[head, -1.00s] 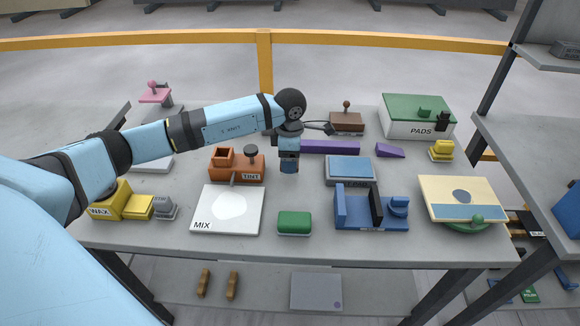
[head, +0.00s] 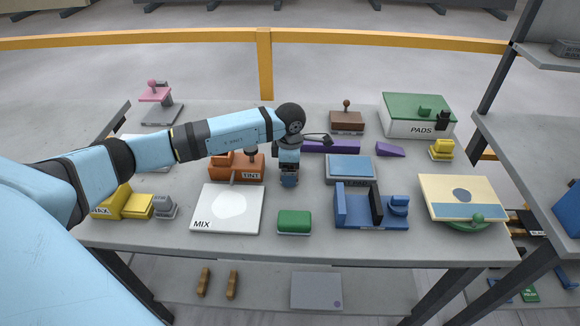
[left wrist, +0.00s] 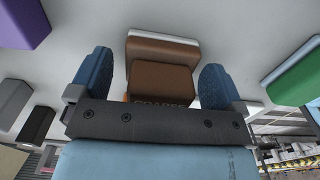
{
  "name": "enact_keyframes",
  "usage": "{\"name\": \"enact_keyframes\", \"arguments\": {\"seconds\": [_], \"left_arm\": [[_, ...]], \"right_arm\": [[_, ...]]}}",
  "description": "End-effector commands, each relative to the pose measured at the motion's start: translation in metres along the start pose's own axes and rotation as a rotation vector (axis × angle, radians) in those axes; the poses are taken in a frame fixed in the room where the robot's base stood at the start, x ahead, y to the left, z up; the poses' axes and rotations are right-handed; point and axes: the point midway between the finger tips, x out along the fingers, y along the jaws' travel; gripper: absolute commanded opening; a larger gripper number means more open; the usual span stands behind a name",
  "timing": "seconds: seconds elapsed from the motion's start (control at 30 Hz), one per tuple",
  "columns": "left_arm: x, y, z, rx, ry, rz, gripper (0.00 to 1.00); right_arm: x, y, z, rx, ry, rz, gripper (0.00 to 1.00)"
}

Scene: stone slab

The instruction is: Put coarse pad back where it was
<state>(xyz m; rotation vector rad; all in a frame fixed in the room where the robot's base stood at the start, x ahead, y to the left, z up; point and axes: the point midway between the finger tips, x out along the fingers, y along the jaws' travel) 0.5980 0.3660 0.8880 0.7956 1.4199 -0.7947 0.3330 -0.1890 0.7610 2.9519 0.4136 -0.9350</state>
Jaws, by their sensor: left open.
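In the left wrist view, the brown coarse pad (left wrist: 162,82) lies between and beyond my two blue fingertips. It has a raised brown block, a pale edge and a partly hidden label that seems to read COARSE. A gap shows on each side of it, so my left gripper (left wrist: 162,80) is open around or just above it. In the head view my left gripper (head: 289,182) points down at the middle of the slab, between the orange TINT block and the blue pad. I cannot make out the coarse pad there. My right gripper is not in view.
The orange TINT block (head: 237,170) is close on the left and a blue-topped pad (head: 350,169) on the right. A green block (head: 294,222) and white MIX board (head: 210,212) lie in front. A purple bar (head: 331,146) and PADS box (head: 410,129) are behind.

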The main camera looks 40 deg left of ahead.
Motion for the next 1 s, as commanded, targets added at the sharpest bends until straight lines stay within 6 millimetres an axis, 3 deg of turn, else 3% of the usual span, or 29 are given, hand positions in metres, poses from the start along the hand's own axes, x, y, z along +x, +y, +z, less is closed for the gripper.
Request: {"name": "enact_keyframes", "arguments": {"seconds": [0.23,0.7,1.0], "left_arm": [[-0.017,0.001,0.000,0.001,-0.001,0.002,0.95],[-0.109,0.001,0.000,0.000,-0.001,0.002,0.95],[-0.124,0.000,0.000,0.001,0.000,-0.001,0.95]], "right_arm": [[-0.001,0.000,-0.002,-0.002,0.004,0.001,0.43],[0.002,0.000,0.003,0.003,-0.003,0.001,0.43],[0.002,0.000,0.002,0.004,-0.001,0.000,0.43]]}}
